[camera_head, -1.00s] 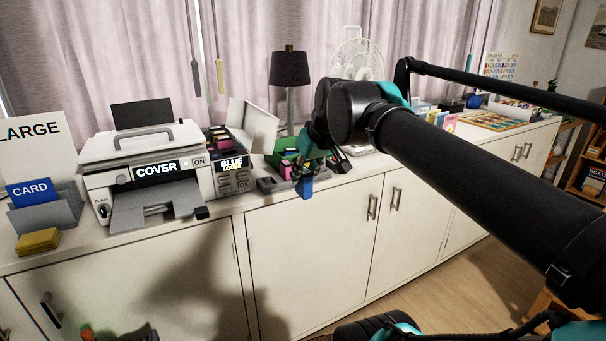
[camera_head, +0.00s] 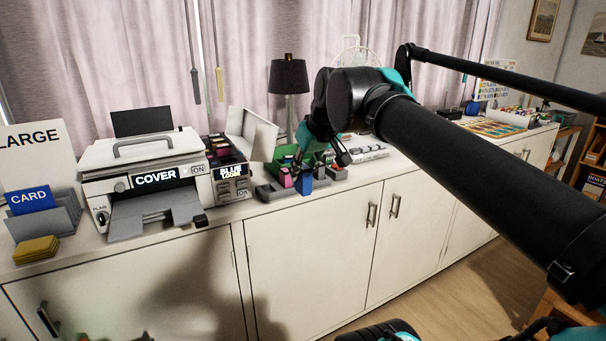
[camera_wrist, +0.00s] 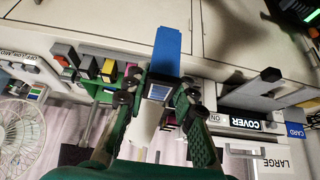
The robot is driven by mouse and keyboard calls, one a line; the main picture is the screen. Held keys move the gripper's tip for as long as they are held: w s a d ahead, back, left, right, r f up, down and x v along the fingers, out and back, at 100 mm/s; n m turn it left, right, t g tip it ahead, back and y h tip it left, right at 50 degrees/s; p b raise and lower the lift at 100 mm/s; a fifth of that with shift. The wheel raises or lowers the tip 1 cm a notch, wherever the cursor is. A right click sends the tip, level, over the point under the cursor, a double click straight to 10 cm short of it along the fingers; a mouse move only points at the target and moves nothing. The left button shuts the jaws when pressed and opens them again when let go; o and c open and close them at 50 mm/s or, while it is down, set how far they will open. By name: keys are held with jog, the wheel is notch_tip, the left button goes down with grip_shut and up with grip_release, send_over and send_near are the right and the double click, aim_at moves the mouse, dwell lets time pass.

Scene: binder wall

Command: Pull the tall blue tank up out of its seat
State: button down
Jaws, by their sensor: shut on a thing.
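In the wrist view the blue tank (camera_wrist: 166,52) hangs between my two fingers, against the white cabinet front. My gripper (camera_head: 328,160) comes down from the right; in the wrist view my gripper (camera_wrist: 158,97) is shut on the tank near its top end. I cannot tell from these views whether the tank's lower end is fully clear of the rack.
Other coloured tanks, including a pink one (camera_head: 285,178), stand in the rack beside it. The printer (camera_head: 150,180) is to the left, with the BLUE-labelled unit (camera_head: 231,180) between. A lamp (camera_head: 289,80) stands behind. Open air lies in front of the cabinets.

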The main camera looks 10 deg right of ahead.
jog(key=shift+r, duration=0.9)
jog(key=shift+r, duration=2)
